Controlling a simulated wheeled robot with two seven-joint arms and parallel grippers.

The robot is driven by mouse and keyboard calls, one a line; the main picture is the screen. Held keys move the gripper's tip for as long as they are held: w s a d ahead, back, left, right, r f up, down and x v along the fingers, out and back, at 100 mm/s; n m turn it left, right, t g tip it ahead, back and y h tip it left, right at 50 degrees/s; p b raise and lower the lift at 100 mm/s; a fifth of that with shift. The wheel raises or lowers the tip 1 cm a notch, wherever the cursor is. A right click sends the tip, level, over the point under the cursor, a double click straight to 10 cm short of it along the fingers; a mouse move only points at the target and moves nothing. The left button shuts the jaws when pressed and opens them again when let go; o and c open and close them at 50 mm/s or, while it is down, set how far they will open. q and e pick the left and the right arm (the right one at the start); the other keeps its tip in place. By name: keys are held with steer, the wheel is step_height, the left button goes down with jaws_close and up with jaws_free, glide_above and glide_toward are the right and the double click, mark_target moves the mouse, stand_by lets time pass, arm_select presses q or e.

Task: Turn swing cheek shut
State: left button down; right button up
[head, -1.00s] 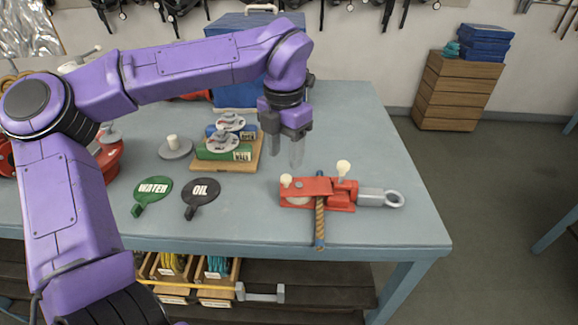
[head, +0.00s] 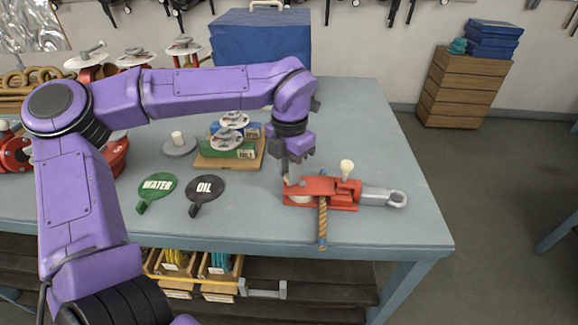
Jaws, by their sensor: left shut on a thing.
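A red pulley block lies on the blue-grey table, with its flat red swing cheek (head: 318,186) on top and a pale wheel (head: 300,198) partly showing below. A grey shackle with an eye (head: 385,198) extends from its right end. A cream knob (head: 347,167) stands up near the right part. A brown rope (head: 323,222) crosses under the cheek and hangs towards the front edge. My right gripper is not in view.
A black OIL paddle (head: 207,190) and a green WATER paddle (head: 156,188) lie left of the block. A wooden board (head: 217,162) with stacked parts is behind them. A blue box (head: 260,48) stands at the back. The table's right side is clear.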

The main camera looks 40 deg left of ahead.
arm_select(q)
steer(key=shift+r+m+p, duration=0.35)
steer(key=shift+m+p, duration=0.05)
steer(key=shift+p, duration=0.1)
steer(key=shift+w+a+f, duration=0.1)
steer(key=shift+f, duration=0.05)
steer(key=shift+f+m, duration=0.2)
steer(key=shift+m, duration=0.1)
steer(key=c, duration=0.9)
jaws_free()
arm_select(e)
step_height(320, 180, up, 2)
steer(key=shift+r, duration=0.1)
arm_select(q)
step_height(320, 180, up, 10)
steer(key=shift+r+b, duration=0.25)
steer(key=shift+b, duration=0.1)
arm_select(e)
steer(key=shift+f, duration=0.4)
